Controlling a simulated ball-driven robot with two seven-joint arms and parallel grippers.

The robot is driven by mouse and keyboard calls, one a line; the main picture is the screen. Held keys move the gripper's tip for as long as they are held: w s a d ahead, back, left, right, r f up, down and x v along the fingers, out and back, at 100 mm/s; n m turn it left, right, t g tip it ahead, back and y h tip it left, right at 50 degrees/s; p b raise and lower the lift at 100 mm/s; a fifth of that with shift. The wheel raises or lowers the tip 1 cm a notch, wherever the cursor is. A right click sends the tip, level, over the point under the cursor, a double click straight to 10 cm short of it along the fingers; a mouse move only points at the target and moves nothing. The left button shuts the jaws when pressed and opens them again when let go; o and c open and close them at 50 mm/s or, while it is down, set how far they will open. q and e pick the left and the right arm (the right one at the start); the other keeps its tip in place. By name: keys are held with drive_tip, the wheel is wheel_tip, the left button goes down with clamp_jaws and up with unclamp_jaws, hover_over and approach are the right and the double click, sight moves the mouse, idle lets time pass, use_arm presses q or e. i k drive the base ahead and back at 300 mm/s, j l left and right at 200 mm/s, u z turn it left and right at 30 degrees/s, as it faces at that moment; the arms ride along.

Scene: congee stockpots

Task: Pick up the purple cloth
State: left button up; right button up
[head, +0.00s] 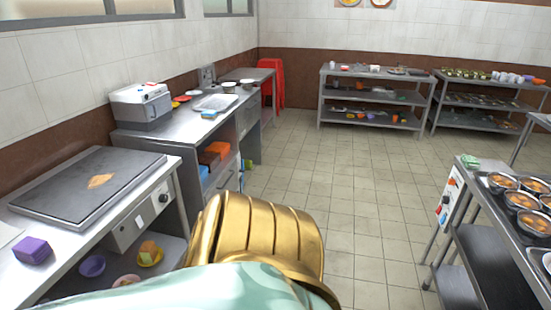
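A small purple block-shaped thing (33,250), which looks like a folded purple cloth, lies on the steel counter (85,262) at the lower left. It sits in front of a dark griddle plate (92,184), near the counter's front left part. Neither of my grippers shows in the head view, so I cannot see whether they are open or hold anything.
A purple bowl (92,265) stands on the shelf below. A white and grey machine (142,105) stands on the counter further back. At right, a steel table holds several bowls (524,200). Tiled floor (370,200) between is clear.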

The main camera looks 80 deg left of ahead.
sight(32, 250)
drive_tip(key=u, duration=4.5)
